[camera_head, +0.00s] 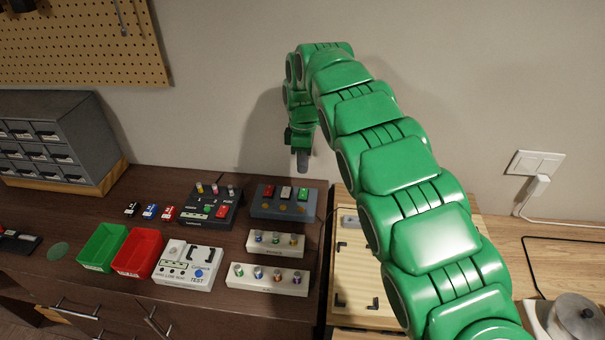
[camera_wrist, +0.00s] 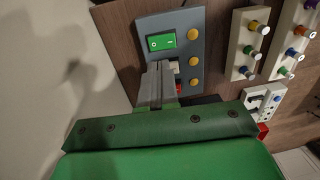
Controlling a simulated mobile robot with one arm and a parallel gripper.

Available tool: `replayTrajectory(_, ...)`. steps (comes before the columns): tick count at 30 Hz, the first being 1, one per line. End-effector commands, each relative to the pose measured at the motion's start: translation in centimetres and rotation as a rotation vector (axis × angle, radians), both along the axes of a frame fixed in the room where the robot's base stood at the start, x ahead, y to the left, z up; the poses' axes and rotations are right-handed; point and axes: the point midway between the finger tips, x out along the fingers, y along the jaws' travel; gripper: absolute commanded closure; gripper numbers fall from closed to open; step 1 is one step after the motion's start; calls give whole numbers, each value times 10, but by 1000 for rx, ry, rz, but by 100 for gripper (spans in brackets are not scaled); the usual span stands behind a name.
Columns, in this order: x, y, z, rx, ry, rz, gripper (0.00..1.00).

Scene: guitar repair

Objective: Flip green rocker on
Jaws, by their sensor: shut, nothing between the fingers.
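The green rocker (camera_head: 303,193) is at the right end of a row on a grey switch box (camera_head: 283,217). It shows large in the wrist view (camera_wrist: 161,41), with an "O" and a bar mark on its face. I cannot tell which side is pressed. A white rocker (camera_head: 286,192) and a red rocker (camera_head: 268,190) sit to its left in the head view. My gripper (camera_head: 302,165) is shut and empty, pointing down above the box. In the wrist view its fingers (camera_wrist: 160,72) end just below the green rocker and partly hide the other rockers. No contact is visible.
Brass buttons (camera_wrist: 194,61) line the box beside the rockers. A black pedal (camera_head: 212,207) stands to the left. Two cream knob boxes (camera_head: 267,279) lie in front. Green (camera_head: 103,247) and red (camera_head: 138,252) bins stand further left. The wall is close behind.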

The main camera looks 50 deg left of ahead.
Motion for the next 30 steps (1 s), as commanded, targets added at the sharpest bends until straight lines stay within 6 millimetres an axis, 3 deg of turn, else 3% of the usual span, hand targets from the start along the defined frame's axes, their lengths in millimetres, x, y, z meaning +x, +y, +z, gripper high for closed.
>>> replayTrajectory(18, 4, 7, 55, 1, 1, 2, 100)
replayTrajectory(30, 7, 7, 70, 0, 0, -1, 100)
